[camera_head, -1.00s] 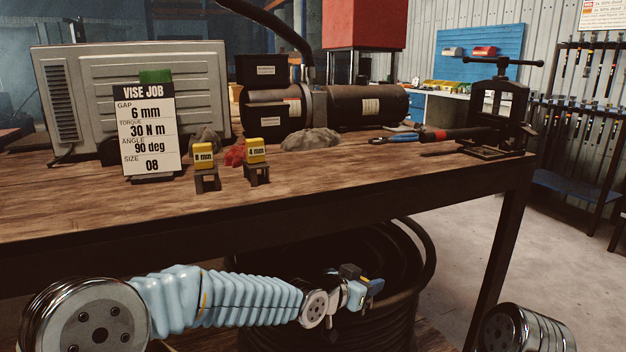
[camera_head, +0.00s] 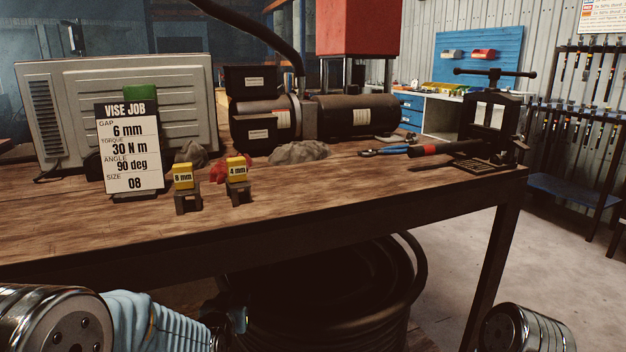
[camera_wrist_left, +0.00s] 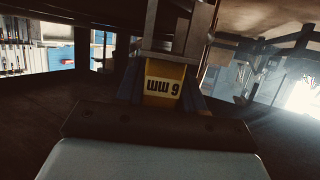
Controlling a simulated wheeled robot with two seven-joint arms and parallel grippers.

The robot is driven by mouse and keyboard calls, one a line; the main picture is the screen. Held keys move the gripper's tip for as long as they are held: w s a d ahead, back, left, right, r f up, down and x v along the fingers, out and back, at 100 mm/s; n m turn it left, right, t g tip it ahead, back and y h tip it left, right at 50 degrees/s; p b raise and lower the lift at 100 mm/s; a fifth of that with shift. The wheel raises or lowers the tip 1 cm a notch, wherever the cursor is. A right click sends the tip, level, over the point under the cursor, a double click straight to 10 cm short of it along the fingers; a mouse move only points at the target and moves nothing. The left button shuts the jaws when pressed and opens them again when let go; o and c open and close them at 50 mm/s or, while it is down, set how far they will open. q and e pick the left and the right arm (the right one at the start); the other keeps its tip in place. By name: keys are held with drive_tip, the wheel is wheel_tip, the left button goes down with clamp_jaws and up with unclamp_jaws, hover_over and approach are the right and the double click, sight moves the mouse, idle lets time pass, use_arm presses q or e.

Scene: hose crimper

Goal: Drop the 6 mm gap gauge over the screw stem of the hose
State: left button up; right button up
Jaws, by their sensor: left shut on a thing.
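The yellow 6 mm gap gauge (camera_wrist_left: 163,85) shows upside down in the left wrist view, between the fingers of my left gripper (camera_wrist_left: 163,100). My left gripper is shut on it. In the head view my left gripper (camera_head: 238,318) is low at the bottom, below the bench edge and mostly hidden by my arm, and I cannot make out the gauge there. A black bar with a red band (camera_head: 440,148) lies at the dark vise (camera_head: 490,125) at the bench's right end. My right gripper is not in view.
Yellow 8 mm (camera_head: 183,175) and 4 mm (camera_head: 238,170) gauges sit on small stands on the wooden bench (camera_head: 320,200). The job card (camera_head: 132,150) reads gap 6 mm. Blue-handled pliers (camera_head: 385,152) lie left of the vise. A coiled hose (camera_head: 410,290) is under the bench.

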use_arm(q)
drive_tip(key=s+a+f, duration=0.2)
drive_tip(key=s+f, duration=0.1)
drive_tip(key=f, duration=0.4)
drive_tip(key=s+a+f+y, duration=0.1)
drive_tip(key=s+f, duration=0.3)
drive_tip(key=f, duration=0.3)
drive_tip(key=shift+s+a+f+n, duration=0.15)
drive_tip(key=shift+s+a+n, duration=0.15)
drive_tip(key=shift+a+n, duration=0.1)
